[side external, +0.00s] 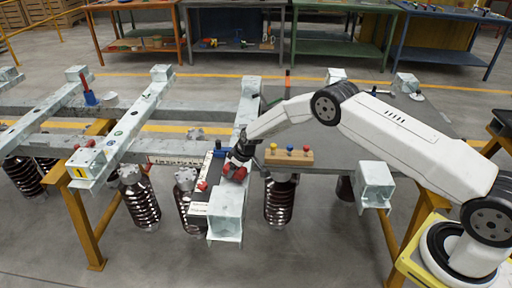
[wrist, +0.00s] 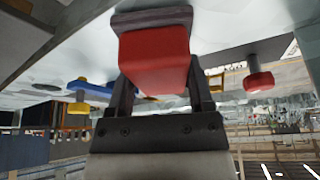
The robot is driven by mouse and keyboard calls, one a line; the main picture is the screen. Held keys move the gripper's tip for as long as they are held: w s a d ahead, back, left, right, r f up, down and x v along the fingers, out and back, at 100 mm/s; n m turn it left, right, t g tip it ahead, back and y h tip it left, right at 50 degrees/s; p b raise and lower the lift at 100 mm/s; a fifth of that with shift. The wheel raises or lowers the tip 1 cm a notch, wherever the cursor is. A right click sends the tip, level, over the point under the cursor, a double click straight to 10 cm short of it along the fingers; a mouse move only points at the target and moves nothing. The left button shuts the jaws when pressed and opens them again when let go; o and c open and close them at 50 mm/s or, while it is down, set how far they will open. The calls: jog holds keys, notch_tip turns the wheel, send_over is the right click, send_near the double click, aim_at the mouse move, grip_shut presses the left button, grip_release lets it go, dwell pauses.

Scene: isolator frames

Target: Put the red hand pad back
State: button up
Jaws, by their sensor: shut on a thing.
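The red hand pad (wrist: 155,62) is a red block with a dark grey flat end, held between the two dark fingers of my gripper (wrist: 160,90) in the wrist view. In the side view the red pad (side external: 235,173) shows just below my gripper (side external: 240,158), over the pale steel beam. My gripper is shut on it. I cannot tell whether the pad touches the beam. Another red knob on a dark plate (wrist: 258,81) is to the right in the wrist view. The side view shows a small red piece (side external: 203,186) on a black and white panel (side external: 198,208) left of the gripper.
A wooden block (side external: 289,158) with yellow, blue and red knobs lies right of my gripper on the grey table (side external: 335,130). Steel beams (side external: 130,130) and ribbed insulators (side external: 140,205) fill the left. A yellow box (side external: 86,163) sits on a beam end.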

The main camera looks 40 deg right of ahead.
jog(key=shift+f, duration=0.1)
jog(key=o, duration=1.2)
jog(key=shift+s+d+r, duration=0.1)
jog(key=shift+r, duration=0.5)
jog(key=v, duration=1.1)
jog(key=shift+s, duration=0.1)
